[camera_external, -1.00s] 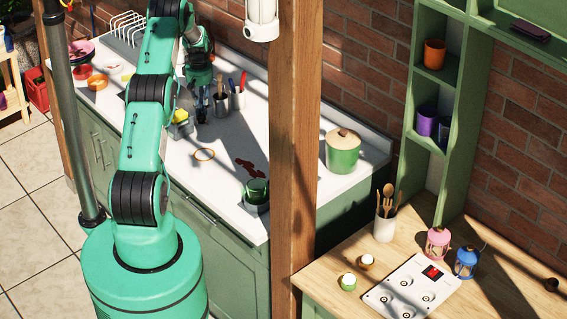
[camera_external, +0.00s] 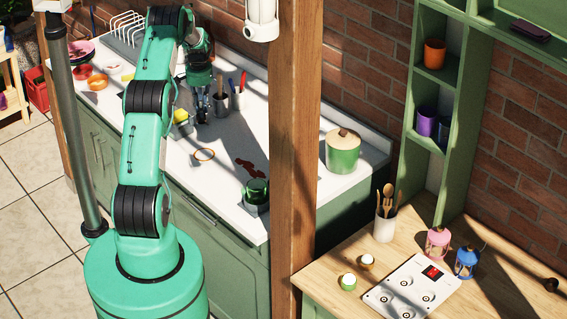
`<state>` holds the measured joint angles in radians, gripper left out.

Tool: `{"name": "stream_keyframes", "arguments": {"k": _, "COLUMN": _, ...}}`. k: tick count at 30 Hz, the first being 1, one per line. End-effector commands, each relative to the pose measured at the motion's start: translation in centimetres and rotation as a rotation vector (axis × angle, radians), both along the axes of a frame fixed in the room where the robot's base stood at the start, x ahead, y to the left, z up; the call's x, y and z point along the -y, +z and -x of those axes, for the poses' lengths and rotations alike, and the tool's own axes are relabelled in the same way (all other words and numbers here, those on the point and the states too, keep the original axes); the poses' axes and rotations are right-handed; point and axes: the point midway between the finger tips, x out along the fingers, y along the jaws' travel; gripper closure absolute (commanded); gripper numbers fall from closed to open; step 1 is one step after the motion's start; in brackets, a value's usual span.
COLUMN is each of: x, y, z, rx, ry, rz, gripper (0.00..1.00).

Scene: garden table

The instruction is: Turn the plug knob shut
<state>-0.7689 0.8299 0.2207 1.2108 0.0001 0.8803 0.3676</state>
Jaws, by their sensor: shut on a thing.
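My gripper (camera_external: 202,117) points down at the white counter (camera_external: 225,140), between a yellow-and-green sponge holder and a grey cup of utensils. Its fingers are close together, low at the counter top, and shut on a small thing. That thing is mostly hidden by the fingers and too small to make out clearly; it stands where a plug knob could be. No other plug knob can be made out in this view, and how far the knob is turned does not show.
The utensil cup (camera_external: 221,106) and a white cup (camera_external: 237,98) stand close right of my gripper. The sponge holder (camera_external: 182,121) is close left. A wooden post (camera_external: 294,150) rises in front.

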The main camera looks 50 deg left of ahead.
Motion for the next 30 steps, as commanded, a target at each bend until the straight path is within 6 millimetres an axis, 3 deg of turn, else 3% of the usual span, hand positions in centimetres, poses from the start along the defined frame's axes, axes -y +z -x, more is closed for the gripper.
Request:
{"name": "stream_keyframes", "arguments": {"k": 12, "x": -0.02, "y": 0.08, "z": 0.05, "rx": 0.001, "ry": -0.243, "rz": -0.001, "gripper": 1.0}}
{"name": "stream_keyframes", "arguments": {"k": 28, "x": -0.03, "y": 0.12, "z": 0.05, "rx": 0.002, "ry": -0.277, "rz": -0.002, "gripper": 1.0}}
{"name": "stream_keyframes", "arguments": {"k": 29, "x": -0.03, "y": 0.12, "z": 0.05, "rx": 0.002, "ry": -0.277, "rz": -0.002, "gripper": 0.84}}
{"name": "stream_keyframes", "arguments": {"k": 30, "x": -0.03, "y": 0.12, "z": 0.05, "rx": 0.002, "ry": -0.277, "rz": -0.002, "gripper": 0.76}}
